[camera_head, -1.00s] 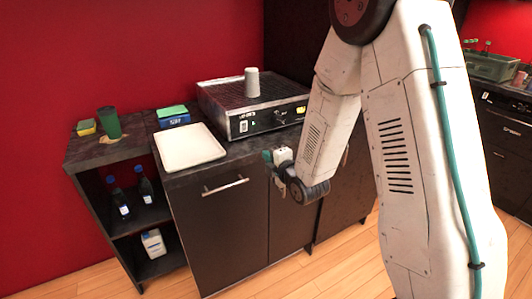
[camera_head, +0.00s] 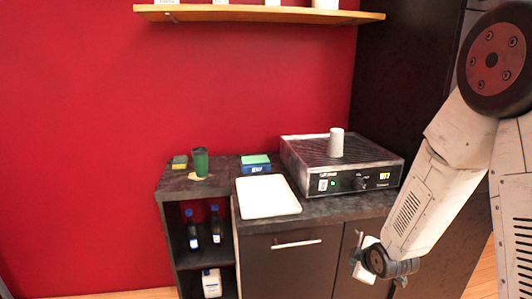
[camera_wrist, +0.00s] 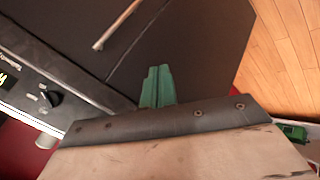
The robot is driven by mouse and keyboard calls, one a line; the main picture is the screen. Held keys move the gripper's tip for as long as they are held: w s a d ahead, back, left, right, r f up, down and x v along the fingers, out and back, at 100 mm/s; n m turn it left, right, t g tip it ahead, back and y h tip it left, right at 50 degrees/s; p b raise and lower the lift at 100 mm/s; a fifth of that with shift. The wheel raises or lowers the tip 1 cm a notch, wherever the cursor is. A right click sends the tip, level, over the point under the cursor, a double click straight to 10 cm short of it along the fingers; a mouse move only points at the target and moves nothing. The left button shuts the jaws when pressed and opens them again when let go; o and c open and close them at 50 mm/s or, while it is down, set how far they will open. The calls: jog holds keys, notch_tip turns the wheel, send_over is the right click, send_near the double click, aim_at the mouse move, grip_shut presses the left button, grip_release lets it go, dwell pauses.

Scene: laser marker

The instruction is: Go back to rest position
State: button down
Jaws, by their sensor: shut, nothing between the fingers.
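My gripper shows in the wrist view as green fingers (camera_wrist: 157,86) pressed together, with nothing between them. In the head view my arm hangs at the right, and its wrist end (camera_head: 380,262) is in front of the dark cabinet, below the counter top. The fingertips are hard to make out there. The gripper is apart from the things on the counter.
A black machine (camera_head: 343,180) with a white cylinder (camera_head: 336,143) on top stands on the counter. A white tray (camera_head: 267,197), a green cup (camera_head: 201,162) and a blue-green box (camera_head: 256,164) are to its left. Bottles (camera_head: 192,232) stand in the open shelf. A cabinet handle (camera_head: 296,244) sticks out.

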jog(key=s+r+m+g, duration=0.3)
jog(key=s+r+m, duration=0.3)
jog(key=s+r, duration=0.6)
jog(key=s+r+m+g, duration=0.4)
jog(key=s+r, duration=0.9)
jog(key=s, duration=0.7)
jog(key=m, duration=0.2)
jog(key=shift+s+a+m+h, duration=0.2)
jog(key=shift+s+m+h, duration=0.1)
jog(key=shift+m, duration=0.1)
